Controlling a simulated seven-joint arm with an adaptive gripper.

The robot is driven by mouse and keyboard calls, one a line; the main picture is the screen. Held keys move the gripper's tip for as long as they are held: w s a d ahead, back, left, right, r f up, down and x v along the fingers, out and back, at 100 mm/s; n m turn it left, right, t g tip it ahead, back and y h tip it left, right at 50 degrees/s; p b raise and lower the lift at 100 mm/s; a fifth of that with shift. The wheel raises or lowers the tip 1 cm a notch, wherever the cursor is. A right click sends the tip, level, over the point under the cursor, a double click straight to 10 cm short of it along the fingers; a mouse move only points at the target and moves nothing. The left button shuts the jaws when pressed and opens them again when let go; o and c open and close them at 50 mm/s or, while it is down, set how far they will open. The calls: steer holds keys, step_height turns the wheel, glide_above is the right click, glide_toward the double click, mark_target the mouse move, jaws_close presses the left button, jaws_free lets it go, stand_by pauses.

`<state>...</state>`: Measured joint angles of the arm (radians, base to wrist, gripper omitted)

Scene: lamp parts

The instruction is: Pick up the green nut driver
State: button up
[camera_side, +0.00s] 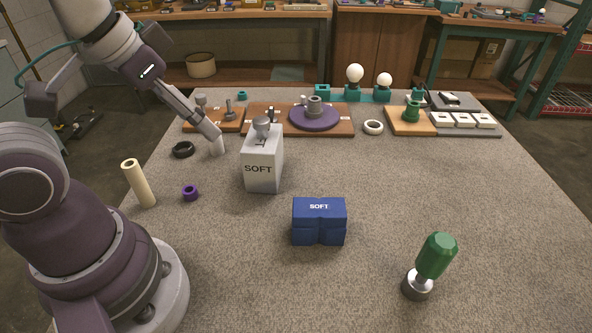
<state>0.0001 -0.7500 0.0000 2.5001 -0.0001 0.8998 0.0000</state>
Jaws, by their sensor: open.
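The green nut driver (436,256) stands on its dark metal socket end near the front right of the table, its green handle up and leaning right in the picture. The area around it is clear. My gripper (210,134) is at the end of my arm, over the far left part of the table. It is open, though its fingers are hard to make out at this angle. It is well apart from the driver, with the white and blue blocks between them.
A white SOFT block (262,170) with a grey knob on top and a blue SOFT block (319,222) stand mid-table. A cream tube (138,184), a purple ring (190,193) and a black ring (183,150) are at left. Boards with lamp parts (345,127) line the back.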

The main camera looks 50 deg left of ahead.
steer(key=shift+o, duration=0.7)
steer(key=m+g+h, duration=0.2)
steer(key=m+h, duration=0.1)
steer(key=m, duration=0.5)
glide_above(434, 259)
steer(key=s+a, duration=0.1)
steer(key=a, duration=0.1)
step_height(434, 259, down, 6)
steer(key=shift+a+r, duration=0.1)
steer(key=x, duration=1)
steer(key=shift+s+a, duration=0.15)
steer(key=shift+a, duration=0.05)
jaws_close()
